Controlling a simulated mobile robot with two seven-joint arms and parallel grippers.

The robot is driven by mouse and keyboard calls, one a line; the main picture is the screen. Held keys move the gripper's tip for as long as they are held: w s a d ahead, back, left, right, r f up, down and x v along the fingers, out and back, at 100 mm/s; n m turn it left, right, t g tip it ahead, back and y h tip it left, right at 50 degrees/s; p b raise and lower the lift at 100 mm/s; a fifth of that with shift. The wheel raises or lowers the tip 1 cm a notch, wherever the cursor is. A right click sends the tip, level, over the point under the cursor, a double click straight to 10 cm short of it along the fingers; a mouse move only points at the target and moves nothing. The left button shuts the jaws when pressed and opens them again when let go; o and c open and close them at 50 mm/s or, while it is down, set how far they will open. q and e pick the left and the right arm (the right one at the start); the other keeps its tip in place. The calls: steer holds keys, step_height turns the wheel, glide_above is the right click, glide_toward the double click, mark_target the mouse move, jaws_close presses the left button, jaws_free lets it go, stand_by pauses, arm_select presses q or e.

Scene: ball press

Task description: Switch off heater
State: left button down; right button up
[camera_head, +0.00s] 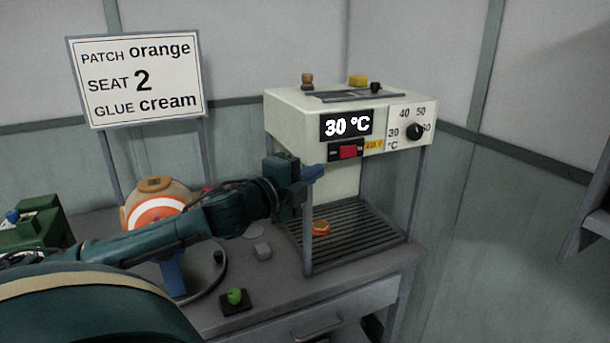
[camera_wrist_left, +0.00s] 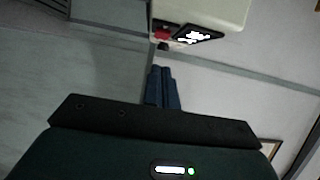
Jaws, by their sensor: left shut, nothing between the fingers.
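The heater is a cream press machine (camera_head: 290,112) on the grey bench, with a display reading 30 °C (camera_head: 346,124). A red rocker switch (camera_head: 348,152) sits in a black housing below the display. It also shows in the left wrist view (camera_wrist_left: 161,34). A black dial (camera_head: 414,131) is on the right of the front panel. My left gripper (camera_head: 318,172) is shut and empty, just below and left of the red switch, with a gap visible in the wrist view (camera_wrist_left: 161,70). My right gripper is not in view.
A slatted rack (camera_head: 350,235) under the machine holds a small orange disc (camera_head: 320,228). An orange-and-white ball (camera_head: 158,208) stands behind my left arm. A green item on a black pad (camera_head: 235,298) lies in front. A sign (camera_head: 138,78) stands at the back left.

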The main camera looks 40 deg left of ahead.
arm_select(q)
steer(key=shift+s+a, duration=0.25)
steer(key=shift+s, duration=0.5)
steer(key=s+d+f+n+g, duration=0.2)
steer(key=s+f+n, duration=0.1)
steer(key=f, duration=0.6)
steer(key=s+d+f+n+g, duration=0.1)
steer(key=s+d+f+n, duration=0.15)
steer(key=f, duration=0.65)
steer(key=s+d+f+n+g, duration=0.2)
steer(key=s+f+n, duration=0.15)
steer(key=f, duration=0.55)
steer(key=s+d+f+n+g+h, duration=0.1)
steer(key=s+d+f+n, duration=0.2)
steer(key=d, duration=0.7)
steer(key=s+d+f+n+g+h, duration=0.1)
steer(key=s+d+f+n+h, duration=0.1)
steer(key=d+f, duration=0.5)
steer(key=s+d+n, duration=0.1)
steer(key=s+d, duration=0.1)
steer(key=d, duration=0.1)
steer(key=shift+s+d+p, duration=0.15)
steer(key=shift+s+p, duration=0.1)
steer(key=shift+p, duration=0.15)
